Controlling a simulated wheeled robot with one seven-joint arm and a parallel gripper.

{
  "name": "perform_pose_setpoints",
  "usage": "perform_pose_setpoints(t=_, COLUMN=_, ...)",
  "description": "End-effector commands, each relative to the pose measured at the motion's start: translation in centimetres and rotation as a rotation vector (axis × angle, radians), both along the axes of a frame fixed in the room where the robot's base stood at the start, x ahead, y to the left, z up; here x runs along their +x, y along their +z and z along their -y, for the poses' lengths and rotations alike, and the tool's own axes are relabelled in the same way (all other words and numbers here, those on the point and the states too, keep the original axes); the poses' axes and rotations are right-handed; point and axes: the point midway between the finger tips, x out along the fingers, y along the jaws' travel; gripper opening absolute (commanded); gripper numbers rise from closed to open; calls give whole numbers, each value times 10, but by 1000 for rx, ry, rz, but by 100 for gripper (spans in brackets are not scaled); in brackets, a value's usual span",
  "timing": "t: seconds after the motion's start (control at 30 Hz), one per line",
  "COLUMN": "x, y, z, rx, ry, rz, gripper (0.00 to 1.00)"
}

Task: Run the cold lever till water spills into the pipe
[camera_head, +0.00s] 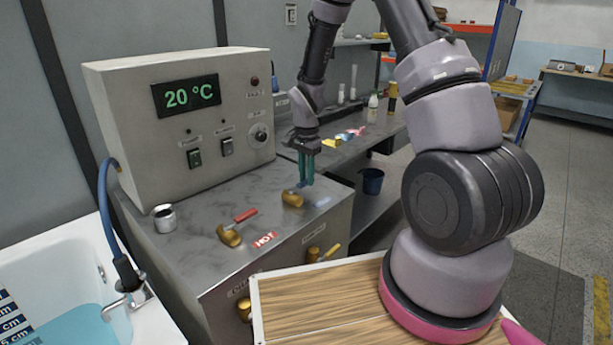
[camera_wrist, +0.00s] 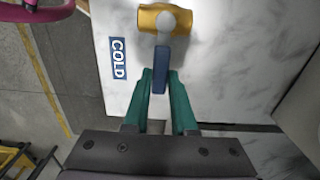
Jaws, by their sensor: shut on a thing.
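The cold lever (camera_wrist: 161,68) is a blue bar on a brass valve (camera_wrist: 165,18), next to a blue COLD label (camera_wrist: 118,60). The brass cold valve also shows in the head view (camera_head: 292,199). My gripper (camera_wrist: 160,90) is shut on the blue lever, with its teal fingers on either side of it. In the head view my gripper (camera_head: 306,170) reaches down to the counter and mostly hides the lever. The white tub (camera_head: 30,250) at lower left holds blue water (camera_head: 85,328). A small round fitting (camera_head: 101,272) sits on its inner wall. I cannot tell whether water flows.
The red hot lever (camera_head: 245,215) is left of the cold valve, by a HOT label (camera_head: 264,240). A control box (camera_head: 180,125) reading 20 °C stands behind. A blue hose (camera_head: 105,215) leads to a metal spout (camera_head: 127,302) at the tub. A metal cup (camera_head: 164,218) stands nearby.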

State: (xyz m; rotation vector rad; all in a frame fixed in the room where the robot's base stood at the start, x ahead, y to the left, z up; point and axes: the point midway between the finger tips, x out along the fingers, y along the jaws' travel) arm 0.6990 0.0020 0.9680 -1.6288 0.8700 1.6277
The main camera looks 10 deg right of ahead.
Motion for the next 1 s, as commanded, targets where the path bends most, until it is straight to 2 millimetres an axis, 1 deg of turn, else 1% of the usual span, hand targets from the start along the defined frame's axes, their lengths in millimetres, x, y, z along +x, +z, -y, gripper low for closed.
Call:
perform_pose_setpoints(t=0.67, x=1, y=1, z=-1, rx=1, ry=-6, rz=4, gripper=0)
perform_pose_setpoints(t=0.87, x=0, y=1, z=0, rx=1, ry=-57, rz=3, gripper=0)
perform_pose_setpoints(t=1.0, x=-3, y=1, z=1, rx=0, ry=-138, rz=2, gripper=0)
